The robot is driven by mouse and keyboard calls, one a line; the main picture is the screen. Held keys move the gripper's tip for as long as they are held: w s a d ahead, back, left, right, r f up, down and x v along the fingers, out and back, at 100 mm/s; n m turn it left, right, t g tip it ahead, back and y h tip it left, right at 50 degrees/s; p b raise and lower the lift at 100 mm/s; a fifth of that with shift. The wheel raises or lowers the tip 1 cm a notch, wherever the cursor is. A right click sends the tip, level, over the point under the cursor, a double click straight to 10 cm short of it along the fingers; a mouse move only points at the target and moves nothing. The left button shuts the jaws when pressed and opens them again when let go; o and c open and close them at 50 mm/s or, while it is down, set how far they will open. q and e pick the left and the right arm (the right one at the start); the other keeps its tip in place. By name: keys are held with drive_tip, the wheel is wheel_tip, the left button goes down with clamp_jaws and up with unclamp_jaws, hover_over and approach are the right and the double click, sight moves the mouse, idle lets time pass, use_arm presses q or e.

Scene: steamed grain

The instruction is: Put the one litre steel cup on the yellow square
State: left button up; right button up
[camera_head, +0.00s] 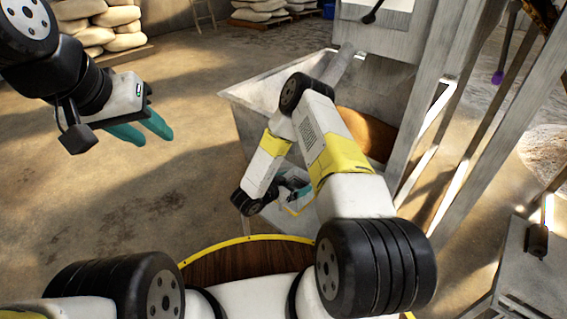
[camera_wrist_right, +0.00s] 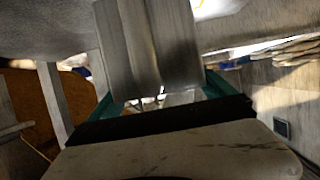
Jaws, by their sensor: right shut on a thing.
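A brushed steel vessel, which looks like the steel cup (camera_wrist_right: 150,55), fills the upper middle of the right wrist view. It sits between the teal fingers of my right gripper (camera_wrist_right: 160,98), which is shut on it. In the head view my right gripper (camera_head: 294,187) is small and partly hidden by my own arm, beside the grey metal bin; the cup cannot be made out clearly there. A short yellow line (camera_head: 292,211) shows just below this gripper; I cannot tell whether it is the yellow square. My left gripper (camera_head: 155,138) is empty with its teal fingers apart, above the floor.
A grey metal bin (camera_head: 245,98) with sloping sides stands behind my right arm, with an orange-brown surface (camera_head: 366,133) beside it. Metal posts (camera_head: 470,160) rise on the right. Sacks (camera_head: 110,30) are stacked at the back left. The floor (camera_head: 130,210) at left is clear.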

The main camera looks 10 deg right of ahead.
sight(296, 179)
drive_tip(key=w, duration=0.4)
drive_tip(key=shift+w+d+f, duration=0.2)
drive_tip(key=shift+w, duration=0.15)
drive_tip(key=shift+w+f, duration=0.2)
drive_tip(key=shift+f, duration=0.7)
drive_tip(key=shift+w+f, duration=0.2)
drive_tip(key=shift+f, duration=0.65)
drive_tip(key=shift+f, duration=0.1)
drive_tip(key=o, duration=1.7)
drive_tip(key=shift+f, duration=0.1)
drive_tip(key=shift+o, duration=0.2)
